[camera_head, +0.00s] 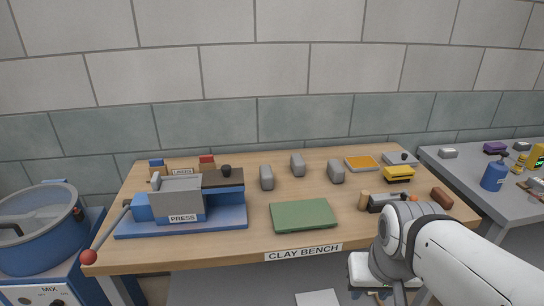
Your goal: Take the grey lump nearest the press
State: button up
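Three grey lumps stand on the wooden clay bench (290,254). The left grey lump (266,177) is nearest the press, a short way right of it. The middle grey lump (297,165) is a little farther back, and the right grey lump (336,171) is farthest from the press. The blue and grey press (178,205) with a red-knobbed lever is at the bench's left. My white arm reaches in from the lower right. My gripper (385,284) seems to be low by the bench's front edge, well away from the lumps; its fingers do not show clearly.
A green mat (303,215) lies bare in front of the lumps. An orange tray (361,163), a yellow block (399,174) and a dark tool (388,202) are on the right. A blue mixer (38,228) stands left; a grey side table (461,178) stands right.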

aim_at(267, 178)
jog(key=z, duration=0.05)
jog(key=i, duration=1.05)
